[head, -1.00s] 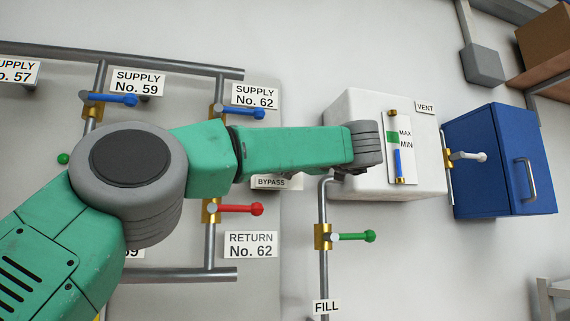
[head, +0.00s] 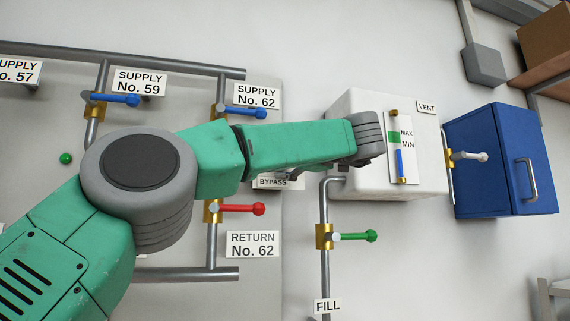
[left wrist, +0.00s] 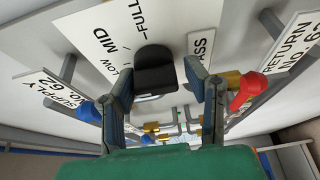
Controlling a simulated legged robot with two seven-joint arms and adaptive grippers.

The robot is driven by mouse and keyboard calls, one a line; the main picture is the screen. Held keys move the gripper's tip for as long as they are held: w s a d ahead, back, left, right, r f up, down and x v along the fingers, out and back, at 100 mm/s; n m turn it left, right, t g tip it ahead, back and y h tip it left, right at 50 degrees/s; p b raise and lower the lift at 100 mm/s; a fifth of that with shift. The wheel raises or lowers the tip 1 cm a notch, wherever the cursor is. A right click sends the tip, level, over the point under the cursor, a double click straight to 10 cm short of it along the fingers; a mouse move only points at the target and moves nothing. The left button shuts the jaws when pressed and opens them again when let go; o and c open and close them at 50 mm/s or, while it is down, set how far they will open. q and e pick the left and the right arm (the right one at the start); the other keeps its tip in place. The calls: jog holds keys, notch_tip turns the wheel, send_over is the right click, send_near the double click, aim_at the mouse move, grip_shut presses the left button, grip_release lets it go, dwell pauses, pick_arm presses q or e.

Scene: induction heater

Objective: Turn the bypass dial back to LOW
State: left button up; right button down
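The bypass dial is a black knob (left wrist: 155,72) on a white plate (left wrist: 100,38) marked LOW, MID and FULL in the left wrist view. The knob is nearest the LOW and MID lettering side of the picture, but its exact setting is unclear. My left gripper (left wrist: 159,70) is open, with one finger on each side of the knob in the picture; contact cannot be told. In the head view, my left forearm hides the dial, and part of the left gripper (head: 290,173) shows beside the BYPASS label (head: 272,183). My right gripper is not in view.
A red-handled valve (head: 243,209) sits below the forearm and also shows in the left wrist view (left wrist: 247,90). A white tank (head: 375,185) with a gauge stands right of the gripper. A green-handled valve (head: 352,237) is below it. Blue supply valves (head: 243,112) are above.

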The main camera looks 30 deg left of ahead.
pick_arm(q)
jog(key=shift+o, duration=0.4)
jog(key=shift+s+d, duration=0.1)
jog(key=shift+d, duration=0.05)
jog(key=shift+r, duration=0.1)
jog(key=v, duration=1.2)
jog(key=shift+d, duration=0.15)
jog(key=shift+a, duration=0.25)
